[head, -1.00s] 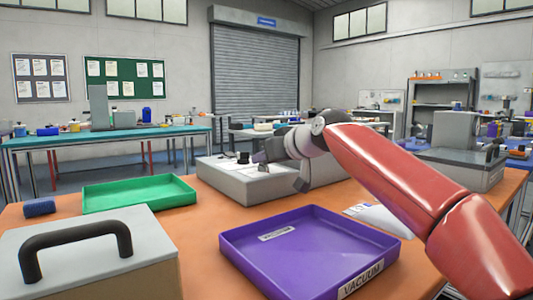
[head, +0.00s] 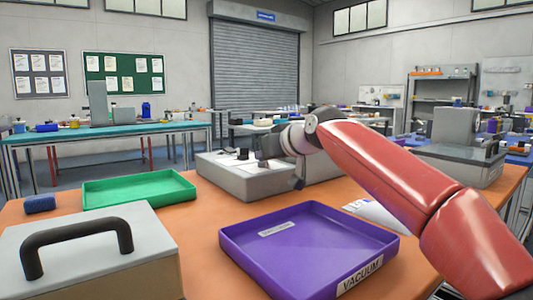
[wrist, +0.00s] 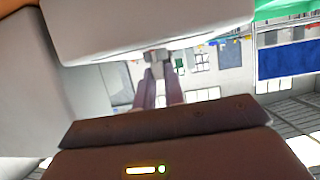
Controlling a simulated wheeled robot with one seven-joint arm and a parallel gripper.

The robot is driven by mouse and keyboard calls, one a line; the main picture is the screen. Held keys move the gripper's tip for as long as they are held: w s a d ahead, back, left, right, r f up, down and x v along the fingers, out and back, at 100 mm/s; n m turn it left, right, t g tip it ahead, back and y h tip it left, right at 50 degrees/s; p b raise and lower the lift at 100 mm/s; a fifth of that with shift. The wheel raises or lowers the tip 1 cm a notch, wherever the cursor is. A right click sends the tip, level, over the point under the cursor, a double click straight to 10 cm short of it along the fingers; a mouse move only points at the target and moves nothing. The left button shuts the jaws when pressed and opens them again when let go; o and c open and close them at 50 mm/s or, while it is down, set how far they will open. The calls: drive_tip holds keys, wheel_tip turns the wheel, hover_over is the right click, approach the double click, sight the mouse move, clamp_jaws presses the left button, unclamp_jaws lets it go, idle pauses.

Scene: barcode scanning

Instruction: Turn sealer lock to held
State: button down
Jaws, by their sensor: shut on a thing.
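The sealer looks to be the low grey box (head: 230,179) in the middle of the orange table, with small dark knobs (head: 242,153) on its top. My gripper (head: 264,162) is over the box's top, right of those knobs, and small in the head view. In the wrist view my gripper (wrist: 160,75) has its two fingers close together on a small grey piece, which looks to be the lock (wrist: 156,56). That piece is at the edge of a large pale body (wrist: 150,28). The lock's marking and setting cannot be read.
A purple tray (head: 240,250) labelled VACUUM lies in front of the box, a green tray (head: 90,205) to its left. A case with a black handle (head: 75,235) fills the near left. A grey machine (head: 455,165) stands at the right. Orange table shows between the trays.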

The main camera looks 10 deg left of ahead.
drive_tip(key=m+t+h, duration=0.1)
drive_tip(key=m+t+h+p, duration=0.1)
drive_tip(key=a+m+h+p, duration=0.1)
drive_tip(key=m, duration=0.1)
drive_tip(key=shift+s+r+t+h, duration=0.15)
drive_tip(key=shift+s+t+h, duration=0.15)
drive_tip(key=shift+s+t, duration=0.1)
drive_tip(key=m+t+h, duration=0.1)
drive_tip(key=m+h, duration=0.1)
drive_tip(key=shift+w+h, duration=0.1)
drive_tip(key=shift+h, duration=0.3)
drive_tip(key=shift+a+m+h, duration=0.1)
drive_tip(key=shift+m+h, duration=1.8)
drive_tip(key=shift+h, duration=0.1)
drive_tip(key=c, duration=1.5)
unclamp_jaws()
drive_tip(key=b+v, duration=0.1)
drive_tip(key=v, duration=0.6)
drive_tip(key=shift+s+a, duration=0.1)
drive_tip(key=shift+s, duration=0.25)
